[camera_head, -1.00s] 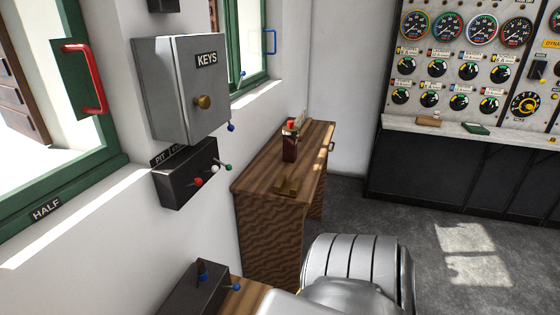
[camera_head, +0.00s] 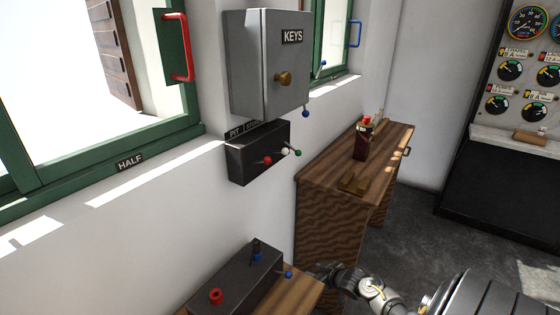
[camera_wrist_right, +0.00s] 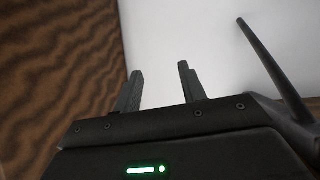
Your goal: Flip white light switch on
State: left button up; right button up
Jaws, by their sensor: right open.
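The white light switch (camera_head: 285,152) is a small white-tipped lever on the front of a black switch box (camera_head: 252,164) on the white wall. The switch does not show in that view. My left gripper is not in view.
A grey KEYS cabinet (camera_head: 258,75) hangs just above the switch box. A wooden desk (camera_head: 335,205) stands right of it. A second black box (camera_head: 235,285) with blue and red controls sits below, near my gripper. A green window frame (camera_head: 60,195) is at left.

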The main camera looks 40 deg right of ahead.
aim_at(288, 152)
jog(key=w+d+r+n+t+y+b, duration=0.1)
jog(key=w+r+t, duration=0.25)
jog(key=r, duration=1.25)
jog(key=w+d+r+n+t+y+b, duration=0.15)
jog(key=w+r, duration=0.25)
jog(key=r, duration=1.1)
jog(key=s+a+r+n+t+y+b, duration=0.1)
jog(key=s+a+r+n+y, duration=0.15)
jog(key=r, duration=0.65)
jog(key=s+a+r+n+y, duration=0.1)
jog(key=s+a+r, duration=0.25)
jog(key=r, duration=0.45)
jog(key=p+x, duration=0.2)
jog(key=x, duration=0.8)
jog(key=shift+w+a+r, duration=0.15)
jog(key=shift+w+a, duration=0.1)
jog(key=shift+a, duration=0.05)
jog(key=shift+w+a, duration=0.15)
jog(key=shift+w, duration=0.2)
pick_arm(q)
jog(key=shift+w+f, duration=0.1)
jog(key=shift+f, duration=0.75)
